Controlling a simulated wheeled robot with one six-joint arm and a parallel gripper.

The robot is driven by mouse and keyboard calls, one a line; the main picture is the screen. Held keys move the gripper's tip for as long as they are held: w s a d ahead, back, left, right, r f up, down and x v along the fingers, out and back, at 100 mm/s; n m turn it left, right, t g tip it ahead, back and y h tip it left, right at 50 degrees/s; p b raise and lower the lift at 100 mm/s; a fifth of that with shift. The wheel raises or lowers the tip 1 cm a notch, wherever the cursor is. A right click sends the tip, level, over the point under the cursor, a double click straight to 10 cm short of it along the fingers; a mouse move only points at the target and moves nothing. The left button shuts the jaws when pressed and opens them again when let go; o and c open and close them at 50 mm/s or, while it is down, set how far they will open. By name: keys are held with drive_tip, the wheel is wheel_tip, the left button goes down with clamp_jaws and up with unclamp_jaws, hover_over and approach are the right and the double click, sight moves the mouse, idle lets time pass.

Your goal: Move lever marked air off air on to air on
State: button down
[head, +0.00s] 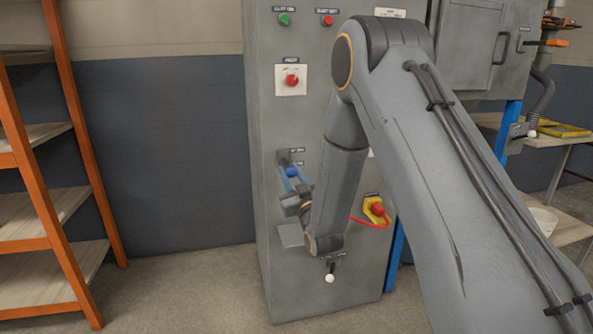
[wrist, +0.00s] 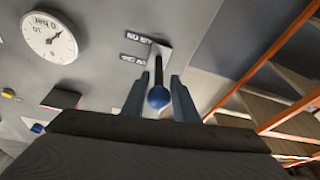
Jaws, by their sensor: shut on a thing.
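The lever has a blue ball knob (head: 292,172) on the front of the grey cabinet, and the knob also shows in the wrist view (wrist: 158,98). Its dark stem rises to a bracket beside two small dark labels (wrist: 137,38), seen upside down and hard to read. My gripper (head: 287,181) is at the lever, with one finger on each side of the knob in the wrist view (wrist: 158,90). It is shut on the lever. My arm hides part of the cabinet front to the right.
The grey cabinet (head: 270,110) carries a green button (head: 284,20), red buttons and a yellow-backed red knob (head: 377,209). A white-knobbed lever (head: 329,278) is low down. A pressure gauge (wrist: 48,38) shows in the wrist view. An orange shelf rack (head: 88,170) stands left; floor between is clear.

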drive_tip(key=shift+w+a+f+b, duration=0.15)
drive_tip(key=shift+f+b, duration=0.1)
drive_tip(key=shift+f, duration=0.35)
drive_tip(key=shift+w+d+f+b, duration=0.15)
drive_tip(key=shift+f+b, duration=0.15)
drive_tip(key=shift+f, duration=0.35)
drive_tip(key=shift+w+a+f+b, duration=0.15)
drive_tip(key=shift+f+b, duration=0.1)
drive_tip(key=shift+f, duration=0.35)
drive_tip(key=shift+w+r, duration=0.1)
drive_tip(key=shift+r, duration=0.2)
drive_tip(key=c, duration=1.5)
unclamp_jaws()
drive_tip(key=shift+a+f, duration=0.1)
drive_tip(key=shift+o, duration=0.2)
drive_tip(key=shift+f, duration=0.1)
drive_tip(key=v, duration=0.8)
drive_tip(key=shift+w, duration=0.1)
drive_tip(key=shift+c, duration=0.4)
